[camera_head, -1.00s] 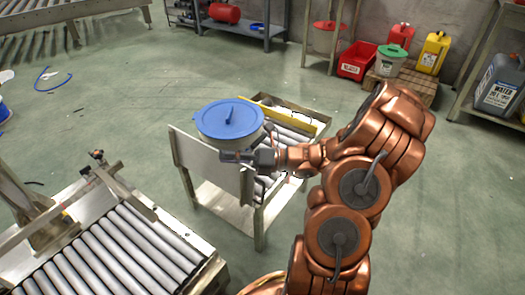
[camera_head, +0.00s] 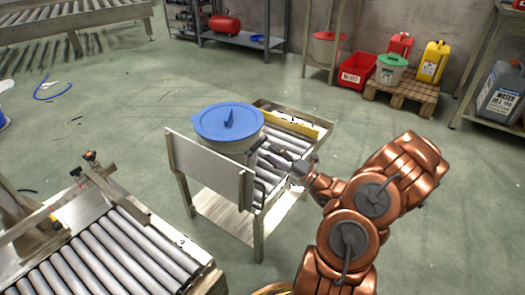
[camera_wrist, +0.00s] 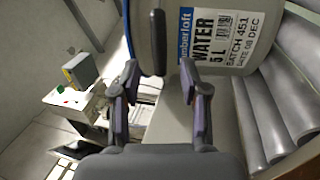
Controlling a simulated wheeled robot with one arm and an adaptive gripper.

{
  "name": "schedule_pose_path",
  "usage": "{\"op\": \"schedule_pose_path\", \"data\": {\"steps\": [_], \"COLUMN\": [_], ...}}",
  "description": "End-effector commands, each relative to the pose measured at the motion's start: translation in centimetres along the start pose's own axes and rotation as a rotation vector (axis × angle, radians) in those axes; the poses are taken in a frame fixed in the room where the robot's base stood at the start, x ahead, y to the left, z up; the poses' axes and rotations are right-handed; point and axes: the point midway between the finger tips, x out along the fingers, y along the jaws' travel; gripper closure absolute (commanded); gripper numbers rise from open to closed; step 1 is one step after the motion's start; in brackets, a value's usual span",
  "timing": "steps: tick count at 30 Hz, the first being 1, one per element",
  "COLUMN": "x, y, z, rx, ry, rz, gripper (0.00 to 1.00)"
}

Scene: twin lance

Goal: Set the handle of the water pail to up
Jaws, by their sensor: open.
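The water pail (camera_head: 232,145) is a pale pail with a blue lid (camera_head: 228,122), upright on a small roller table. In the wrist view its side with the WATER 5 L label (camera_wrist: 225,35) fills the upper middle. A dark curved bar (camera_wrist: 158,40) lies across the pail's side close to the lid edge; it looks like the handle, lowered, but its full shape is cut off. My gripper (camera_head: 266,153) is beside the pail's right side, below the lid. In the wrist view its two fingers (camera_wrist: 161,78) are apart with nothing clearly between them.
The roller table (camera_head: 300,125) has an upright metal plate (camera_head: 208,172) at its front left and a raised rim behind. A roller conveyor (camera_head: 115,255) is at the lower left. Red, green and yellow containers and a grey jug stand far back.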

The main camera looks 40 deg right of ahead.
Motion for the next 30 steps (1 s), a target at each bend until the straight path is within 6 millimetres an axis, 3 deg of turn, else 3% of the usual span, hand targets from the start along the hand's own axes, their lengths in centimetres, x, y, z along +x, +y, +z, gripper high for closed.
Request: {"op": "schedule_pose_path", "data": {"steps": [9,21,30], "x": [3.8,4.5,4.5], "y": [-0.2,0.1,0.1], "z": [-0.1,-0.1,-0.1], "rx": [-0.002,-0.001,-0.001], "ry": [0.004,0.002,0.002], "rz": [0.0,0.001,0.001], "gripper": [0.55,0.55,0.84]}}
